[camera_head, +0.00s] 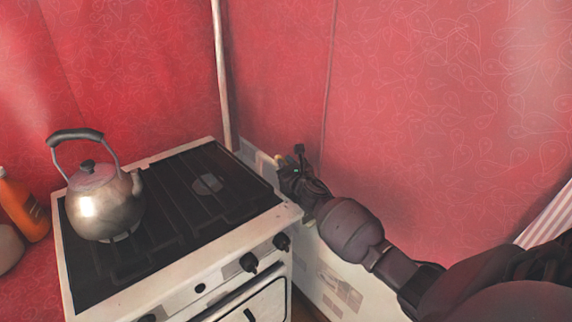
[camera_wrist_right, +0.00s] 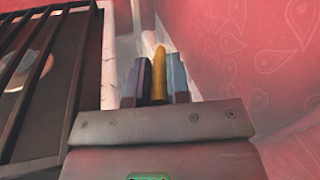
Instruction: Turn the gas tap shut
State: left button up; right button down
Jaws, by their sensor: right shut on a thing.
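The gas tap's yellow lever (camera_wrist_right: 159,70) stands between the two fingers of my right gripper (camera_wrist_right: 160,85) in the right wrist view. The gripper is shut on it, with one finger on each side. A small yellow bit of the lever (camera_head: 278,159) shows there. The tap's body is hidden behind the gripper. My left gripper is in neither view.
A white stove (camera_head: 163,299) with black grates stands left of my right arm. A metal kettle (camera_head: 104,205) sits on its left side. An orange bottle (camera_head: 22,205) stands further left. A pale pipe (camera_head: 222,75) runs up the red wall (camera_head: 420,90).

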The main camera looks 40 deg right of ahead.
jog(key=shift+a, duration=0.1)
jog(key=shift+w+a+m+g+h, duration=0.1)
jog(key=shift+a+m+g+h, duration=0.2)
jog(key=shift+m+h, duration=0.55)
jog(key=shift+h, duration=0.35)
jog(key=c, duration=1.1)
grip_release()
jog(key=p+v, duration=0.1)
jog(key=v, duration=1)
jog(key=shift+p, duration=0.35)
jog(key=shift+d, duration=0.1)
